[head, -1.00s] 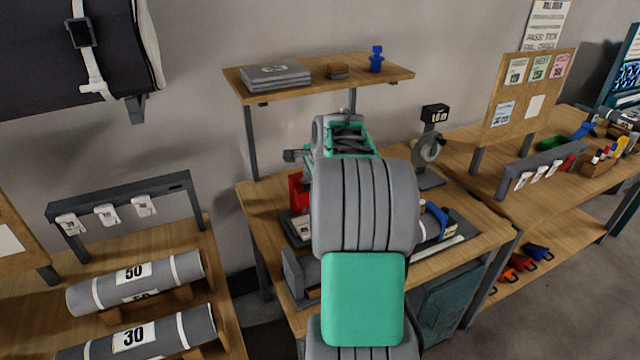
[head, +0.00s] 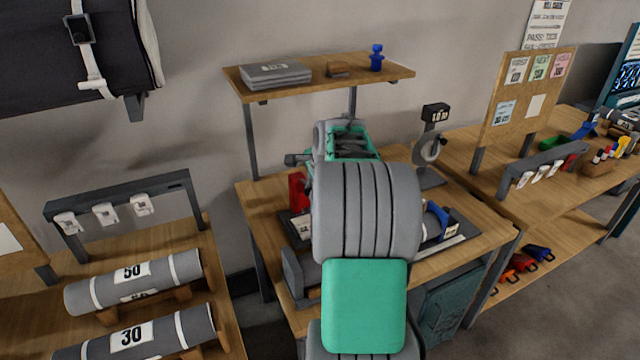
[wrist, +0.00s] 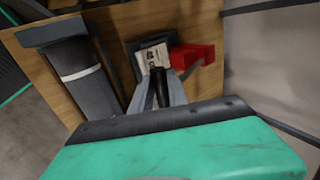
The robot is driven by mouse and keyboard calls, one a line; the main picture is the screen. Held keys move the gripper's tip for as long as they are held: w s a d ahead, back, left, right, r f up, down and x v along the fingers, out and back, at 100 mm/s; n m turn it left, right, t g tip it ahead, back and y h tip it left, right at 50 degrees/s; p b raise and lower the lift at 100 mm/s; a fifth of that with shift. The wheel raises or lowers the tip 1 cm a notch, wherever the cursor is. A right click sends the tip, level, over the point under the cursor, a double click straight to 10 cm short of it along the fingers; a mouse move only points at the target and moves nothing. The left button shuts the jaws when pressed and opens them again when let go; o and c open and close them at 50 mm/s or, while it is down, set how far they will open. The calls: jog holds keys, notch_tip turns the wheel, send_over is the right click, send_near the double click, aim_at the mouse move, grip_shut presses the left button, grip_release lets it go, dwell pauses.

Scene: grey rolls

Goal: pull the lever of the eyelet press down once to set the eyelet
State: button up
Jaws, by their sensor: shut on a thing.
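The red body of the eyelet press (wrist: 195,57) is in the upper middle of the wrist view, beside a pale labelled block (wrist: 153,57). In the head view a red part (head: 298,192) shows just left of my arm on the middle bench. My gripper (wrist: 162,92) has its grey fingers on either side of a black lever grip (wrist: 160,88) and is shut on it, close to the press. In the head view my arm hides the gripper, the lever and most of the press. The eyelet itself cannot be made out.
A grey roll with a white band (wrist: 80,73) lies left of the press on the bench. A shelf (head: 390,76) stands above the bench at the back. A tape stand (head: 431,150) and a blue tool (head: 440,218) are right of my arm.

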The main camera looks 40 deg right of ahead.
jog(key=shift+f, duration=0.15)
jog(key=shift+s+a+f+b, duration=0.1)
jog(key=shift+s+f+b, duration=0.25)
jog(key=shift+f+b, duration=0.25)
jog(key=shift+f, duration=0.15)
jog(key=shift+s+f+b, duration=0.2)
jog(key=shift+f+b, duration=0.2)
jog(key=shift+f, duration=0.5)
jog(key=shift+s+a+f+b, duration=0.15)
jog(key=shift+f+b, duration=0.35)
jog(key=shift+f, duration=0.25)
jog(key=shift+f+b, duration=0.45)
jog(key=shift+f, duration=0.45)
